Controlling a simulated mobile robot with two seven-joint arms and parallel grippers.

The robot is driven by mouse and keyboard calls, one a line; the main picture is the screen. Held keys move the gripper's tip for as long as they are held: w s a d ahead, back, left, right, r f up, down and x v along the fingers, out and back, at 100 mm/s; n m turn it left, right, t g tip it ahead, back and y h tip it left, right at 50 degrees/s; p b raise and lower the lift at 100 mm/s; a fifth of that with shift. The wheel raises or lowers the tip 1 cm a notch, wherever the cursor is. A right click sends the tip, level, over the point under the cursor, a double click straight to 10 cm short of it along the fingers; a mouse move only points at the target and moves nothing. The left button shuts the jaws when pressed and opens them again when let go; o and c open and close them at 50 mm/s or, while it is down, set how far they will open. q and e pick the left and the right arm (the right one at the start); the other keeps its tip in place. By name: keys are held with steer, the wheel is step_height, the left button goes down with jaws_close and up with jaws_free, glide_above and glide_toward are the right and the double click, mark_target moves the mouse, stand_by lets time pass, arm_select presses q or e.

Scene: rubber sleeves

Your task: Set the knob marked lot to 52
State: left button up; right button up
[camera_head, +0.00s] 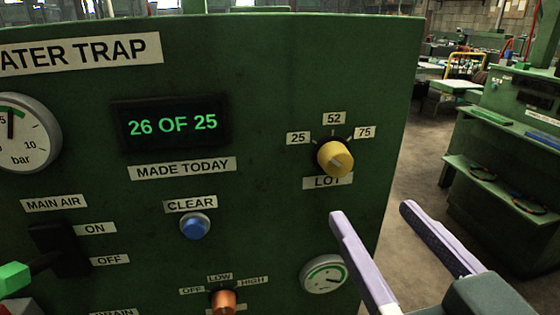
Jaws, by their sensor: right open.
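The lot knob (335,158) is yellow and round on the green panel, above a label reading LOT (327,182). Marks 25 (298,138), 52 (334,118) and 75 (365,132) stand around its upper side. I cannot tell for sure which mark its pointer faces. A display (172,124) reads 26 OF 25 in green. My right gripper (373,210) is open and empty, below and right of the knob and apart from it. My left gripper is not in view.
A blue CLEAR button (195,225), an orange knob (223,301), a lower gauge (324,274) and an upper-left gauge (22,133) are on the panel. A main air switch (60,250) has a green handle (14,278). Open floor and green benches lie right of the panel.

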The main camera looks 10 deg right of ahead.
mark_target(341, 166)
steer(key=w+p, duration=0.1)
steer(key=w, duration=0.9)
steer(key=shift+s, duration=0.1)
jaws_close()
stand_by(0.3)
